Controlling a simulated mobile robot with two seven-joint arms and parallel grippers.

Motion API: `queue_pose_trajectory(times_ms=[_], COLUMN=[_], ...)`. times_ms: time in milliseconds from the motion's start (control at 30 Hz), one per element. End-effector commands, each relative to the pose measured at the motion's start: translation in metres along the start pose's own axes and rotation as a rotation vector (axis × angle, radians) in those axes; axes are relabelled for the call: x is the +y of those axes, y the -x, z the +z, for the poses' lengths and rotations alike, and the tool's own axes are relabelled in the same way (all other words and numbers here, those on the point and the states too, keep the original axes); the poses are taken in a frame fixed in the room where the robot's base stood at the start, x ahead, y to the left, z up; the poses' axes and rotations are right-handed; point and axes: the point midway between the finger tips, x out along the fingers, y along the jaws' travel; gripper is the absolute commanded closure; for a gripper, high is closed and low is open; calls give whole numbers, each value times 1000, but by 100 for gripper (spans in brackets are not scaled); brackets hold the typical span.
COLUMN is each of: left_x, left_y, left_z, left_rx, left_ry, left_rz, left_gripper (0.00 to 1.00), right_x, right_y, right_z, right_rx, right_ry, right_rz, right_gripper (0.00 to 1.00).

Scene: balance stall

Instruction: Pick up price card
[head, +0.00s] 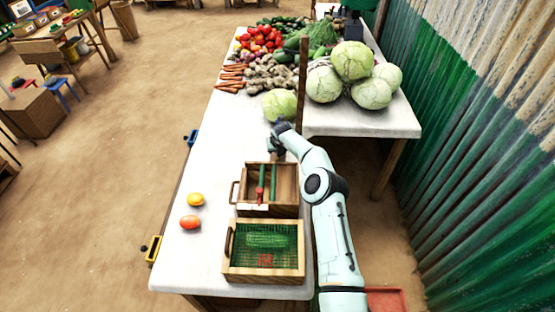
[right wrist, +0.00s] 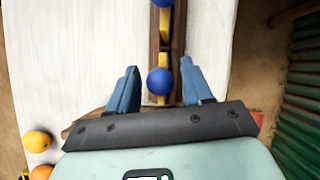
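I cannot make out a price card for certain in either view. My right gripper (head: 277,141) is over the white table beside a pale green cabbage (head: 280,104). In the right wrist view its two blue fingers (right wrist: 154,88) are spread apart, with nothing visibly clamped. A blue ball (right wrist: 160,82) on a dark wooden strip with yellow parts shows between the fingers; I cannot tell its distance from them. My left gripper is not in view.
Two wooden crates stand near the front: one holding red and green items (head: 270,209), one with a green mesh-like surface (head: 245,277). Yellow (head: 196,200) and orange (head: 190,222) fruits lie left. A brown post (head: 303,75) rises near large cabbages (head: 353,61). A corrugated wall (head: 480,170) bounds the right.

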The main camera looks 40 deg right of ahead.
Motion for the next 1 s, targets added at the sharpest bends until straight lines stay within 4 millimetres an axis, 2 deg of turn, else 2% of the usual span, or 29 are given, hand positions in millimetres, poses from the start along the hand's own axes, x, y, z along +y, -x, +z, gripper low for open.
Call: queue_pose_trajectory(times_ms=[33,133,467,567,900,1000], left_x=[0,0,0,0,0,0], left_y=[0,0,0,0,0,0], left_z=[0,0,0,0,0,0], left_rx=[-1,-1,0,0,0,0], left_ry=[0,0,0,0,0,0], left_rz=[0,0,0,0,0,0], left_gripper=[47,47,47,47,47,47], right_x=[0,0,0,0,0,0], right_y=[0,0,4,14,71,82], right_z=[0,0,2,9,42,47], right_rx=[0,0,-1,-3,-3,-2], right_ry=[0,0,-1,-1,-1,-2], right_rz=[0,0,1,1,0,0], right_gripper=[68,100,100,100,100,100])
